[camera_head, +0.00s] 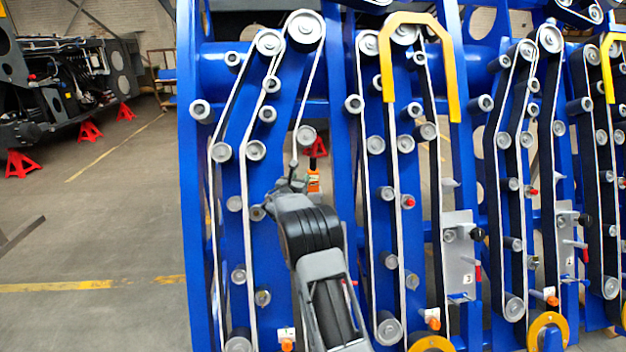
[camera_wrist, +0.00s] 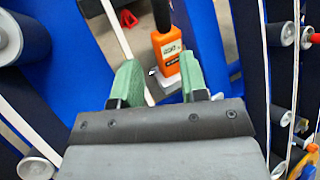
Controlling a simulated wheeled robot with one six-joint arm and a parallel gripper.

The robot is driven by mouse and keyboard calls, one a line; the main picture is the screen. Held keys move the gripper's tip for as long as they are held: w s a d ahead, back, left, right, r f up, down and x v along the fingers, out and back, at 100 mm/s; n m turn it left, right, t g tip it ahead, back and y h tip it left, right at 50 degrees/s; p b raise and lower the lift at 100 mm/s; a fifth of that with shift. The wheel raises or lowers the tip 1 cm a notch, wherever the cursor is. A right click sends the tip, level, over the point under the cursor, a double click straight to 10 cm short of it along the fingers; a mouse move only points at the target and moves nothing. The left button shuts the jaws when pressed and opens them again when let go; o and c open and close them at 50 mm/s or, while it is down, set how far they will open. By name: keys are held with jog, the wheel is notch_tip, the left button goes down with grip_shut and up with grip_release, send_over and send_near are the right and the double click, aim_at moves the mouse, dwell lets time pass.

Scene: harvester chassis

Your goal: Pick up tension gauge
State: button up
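The tension gauge (camera_wrist: 167,52) is an orange handheld device with a small display and a dark upper part. In the wrist view it stands at top centre, just beyond my fingertips and closer to the right finger. Its lower right edge is partly covered by that finger. My gripper (camera_wrist: 158,75) has two green-padded fingers, spread apart with a gap between them. I cannot tell whether either touches the gauge.
Blue chassis plates (camera_head: 190,180) carry many grey rollers and pale belts close around my arm. A yellow guard (camera_head: 388,60) stands to the right. Red stands (camera_head: 88,131) support dark machinery at the far left. The floor (camera_head: 90,230) at left is mostly clear.

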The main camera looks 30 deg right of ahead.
aim_at(312, 165)
jog(key=p+x, duration=0.1)
jog(key=x, duration=0.5)
jog(key=shift+d, duration=0.1)
jog(key=shift+r+p+x, duration=0.15)
jog(key=shift+p+x, duration=0.4)
jog(key=shift+x, duration=0.2)
jog(key=shift+r+p+x, duration=0.1)
jog(key=shift+p+x, duration=0.4)
jog(key=shift+x, duration=0.25)
jog(key=shift+p+x, duration=0.45)
jog(key=shift+x, duration=0.6)
jog(key=shift+s+f, duration=0.1)
jog(key=shift+f, duration=0.05)
jog(key=shift+c, duration=0.4)
grip_shut()
